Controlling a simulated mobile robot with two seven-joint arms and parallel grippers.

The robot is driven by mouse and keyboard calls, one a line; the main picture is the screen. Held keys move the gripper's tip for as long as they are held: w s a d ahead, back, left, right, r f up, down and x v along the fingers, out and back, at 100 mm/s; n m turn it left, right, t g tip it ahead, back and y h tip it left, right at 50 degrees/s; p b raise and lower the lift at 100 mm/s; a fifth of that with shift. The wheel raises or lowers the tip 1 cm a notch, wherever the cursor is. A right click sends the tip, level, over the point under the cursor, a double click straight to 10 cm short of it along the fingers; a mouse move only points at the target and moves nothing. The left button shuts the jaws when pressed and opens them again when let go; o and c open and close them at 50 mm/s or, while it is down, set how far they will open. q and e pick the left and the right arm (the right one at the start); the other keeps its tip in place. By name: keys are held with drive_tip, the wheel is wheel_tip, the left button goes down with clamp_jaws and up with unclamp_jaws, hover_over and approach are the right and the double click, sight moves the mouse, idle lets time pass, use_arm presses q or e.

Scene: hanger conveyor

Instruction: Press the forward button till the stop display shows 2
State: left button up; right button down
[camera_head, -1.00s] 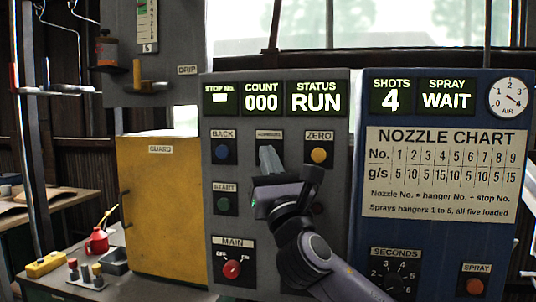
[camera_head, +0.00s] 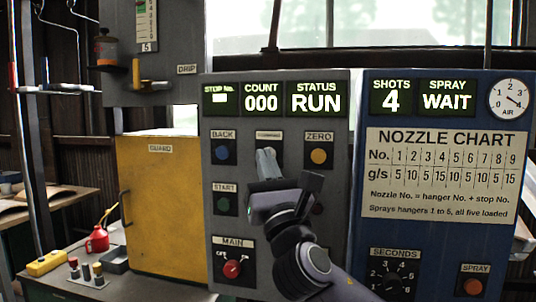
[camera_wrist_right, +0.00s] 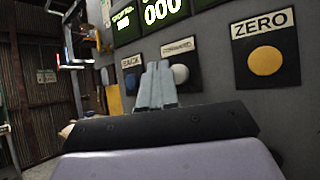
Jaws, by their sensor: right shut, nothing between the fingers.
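The grey panel (camera_head: 334,230) carries the stop display (camera_head: 219,96), which shows a plain white block, not a readable number. The forward button is hidden behind my fingers in the head view, under its small label (camera_head: 268,135). In the right wrist view the pale round forward button (camera_wrist_right: 181,74) shows just right of my fingertips. My right gripper (camera_head: 266,154) is shut and empty, its tips pointing at the panel in front of that button; I cannot tell whether they touch. It also shows in the right wrist view (camera_wrist_right: 156,68). My left gripper is not in view.
The status display (camera_head: 316,99) reads RUN; the count display (camera_head: 261,99) reads 000. A blue spray panel (camera_head: 440,235) stands right.

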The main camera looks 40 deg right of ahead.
drive_tip(key=s+a+p, duration=0.1)
drive_tip(key=s+a, duration=0.2)
drive_tip(key=shift+a, duration=0.25)
idle(0.8)
drive_tip(key=w+a+f+m+g+y, duration=0.15)
drive_tip(key=f+m+g+y, duration=0.35)
drive_tip(key=f, duration=1.1)
drive_tip(key=w+a+f+m+g+y, duration=0.1)
drive_tip(key=a+f+m+g+y, duration=0.2)
drive_tip(key=f+m, duration=0.85)
drive_tip(key=s+a+f+m+g, duration=0.1)
drive_tip(key=s+f+m, duration=0.3)
drive_tip(key=f, duration=0.5)
drive_tip(key=s+a+f+m+g+y, duration=0.1)
drive_tip(key=s+f+m+g, duration=0.1)
drive_tip(key=s+f+m, duration=0.3)
drive_tip(key=s+a+f+m+g+y, duration=0.1)
drive_tip(key=s+f+m, duration=0.3)
drive_tip(key=s+f, duration=0.6)
wheel_tip(320, 180, down, 4)
drive_tip(key=shift+a+f+m+g, duration=0.15)
drive_tip(key=shift+a+m+g, duration=0.25)
drive_tip(key=shift+g, duration=0.3)
idle(0.6)
